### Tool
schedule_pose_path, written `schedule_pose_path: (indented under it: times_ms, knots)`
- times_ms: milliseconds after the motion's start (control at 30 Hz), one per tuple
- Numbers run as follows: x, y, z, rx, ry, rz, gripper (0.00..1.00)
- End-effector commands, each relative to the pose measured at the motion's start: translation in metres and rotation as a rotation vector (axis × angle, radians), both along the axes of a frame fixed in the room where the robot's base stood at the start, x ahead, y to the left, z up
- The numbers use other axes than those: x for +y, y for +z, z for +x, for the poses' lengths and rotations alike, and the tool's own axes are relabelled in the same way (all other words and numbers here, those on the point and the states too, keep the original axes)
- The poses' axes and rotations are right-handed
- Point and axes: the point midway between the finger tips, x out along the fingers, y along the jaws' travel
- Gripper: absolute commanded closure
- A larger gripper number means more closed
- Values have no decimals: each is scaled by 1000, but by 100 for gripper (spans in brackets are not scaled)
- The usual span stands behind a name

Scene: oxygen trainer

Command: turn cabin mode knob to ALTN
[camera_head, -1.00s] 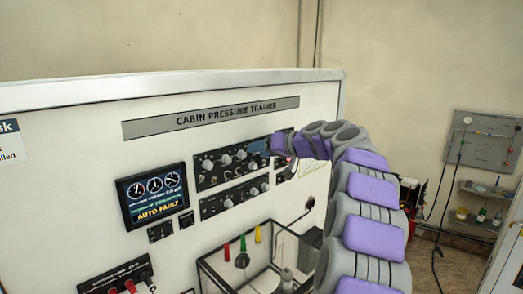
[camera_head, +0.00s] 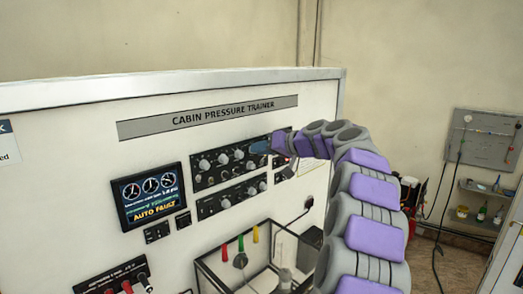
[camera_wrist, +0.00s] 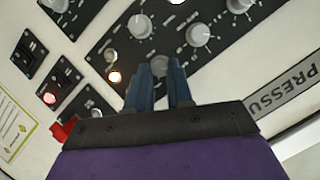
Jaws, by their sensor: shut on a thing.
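My gripper (camera_wrist: 160,86) has two blue fingers closed around a grey knob (camera_wrist: 159,65) on a dark panel. Most of that knob is hidden between the fingers, and I cannot read its label or setting. In the head view, my gripper (camera_head: 259,147) is against the right end of the upper knob panel (camera_head: 214,180), below the "CABIN PRESSURE TRAINER" sign (camera_head: 207,117). Other grey knobs sit beside the held one, including a knob (camera_wrist: 140,27) and another knob (camera_wrist: 198,35). The fingers hide the ALTN marking, if it is there.
A display (camera_head: 153,197) at the left reads "AUTO FAULT". A lower knob panel (camera_head: 233,195) lies below the upper one. A clear box (camera_head: 215,272) with coloured handles stands out below. A red-lit switch (camera_wrist: 50,98) and a red part (camera_wrist: 64,130) are left of my gripper.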

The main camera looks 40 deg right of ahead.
Motion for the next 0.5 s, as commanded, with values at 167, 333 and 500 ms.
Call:
schedule_pose_path:
  times_ms: [167, 333, 500]
  knots:
    - [-1, -3, 2, 9, 0, 90, 100]
    - [-1, -3, 2, 22, 2, 227, 100]
    - [-4, -3, 1, 35, -1, 382, 100]
